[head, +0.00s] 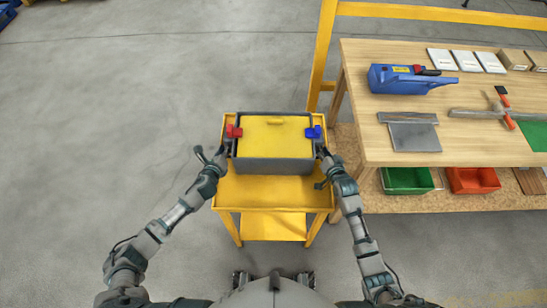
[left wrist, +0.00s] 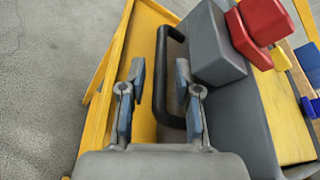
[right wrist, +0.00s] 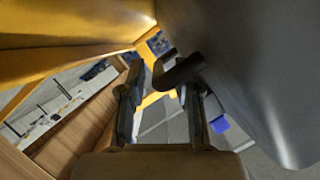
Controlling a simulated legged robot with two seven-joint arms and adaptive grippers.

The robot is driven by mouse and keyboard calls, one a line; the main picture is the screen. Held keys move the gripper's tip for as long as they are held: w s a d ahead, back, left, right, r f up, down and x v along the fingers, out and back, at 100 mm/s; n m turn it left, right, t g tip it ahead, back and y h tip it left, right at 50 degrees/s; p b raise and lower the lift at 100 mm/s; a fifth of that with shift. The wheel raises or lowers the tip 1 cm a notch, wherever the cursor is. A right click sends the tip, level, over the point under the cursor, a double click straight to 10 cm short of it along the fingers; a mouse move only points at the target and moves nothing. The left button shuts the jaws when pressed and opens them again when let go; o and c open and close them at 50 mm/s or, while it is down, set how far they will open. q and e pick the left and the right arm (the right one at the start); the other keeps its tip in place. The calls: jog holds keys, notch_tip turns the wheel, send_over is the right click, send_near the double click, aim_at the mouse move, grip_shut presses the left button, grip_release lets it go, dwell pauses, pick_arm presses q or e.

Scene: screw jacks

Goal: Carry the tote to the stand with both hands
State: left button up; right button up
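The grey tote (head: 273,165) with a yellow top sits on a yellow two-level cart (head: 270,193). A red block (head: 233,131) is at its left end and a blue block (head: 314,132) at its right. My left gripper (head: 224,150) is at the tote's left end. In the left wrist view its open fingers (left wrist: 162,82) stand on either side of the black handle (left wrist: 161,75). My right gripper (head: 321,154) is at the right end. In the right wrist view its fingers (right wrist: 160,88) are open, with a dark handle (right wrist: 178,72) between their tips. I cannot tell which thing is the stand.
The floor on the left is clear.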

pick_arm(q)
jog(key=shift+s+d, duration=0.2)
pick_arm(e)
jog(key=shift+s, duration=0.1)
pick_arm(q)
jog(key=shift+w+f, duration=0.1)
jog(key=shift+f, duration=0.05)
pick_arm(e)
jog(key=shift+a+f, duration=0.1)
pick_arm(q)
jog(key=shift+s, duration=0.35)
jog(key=v, duration=0.6)
jog(key=shift+s+a+r, duration=0.15)
jog(key=shift+s+r, duration=0.1)
jog(key=shift+s, duration=0.2)
pick_arm(e)
jog(key=v, duration=1.1)
jog(key=shift+s, duration=0.3)
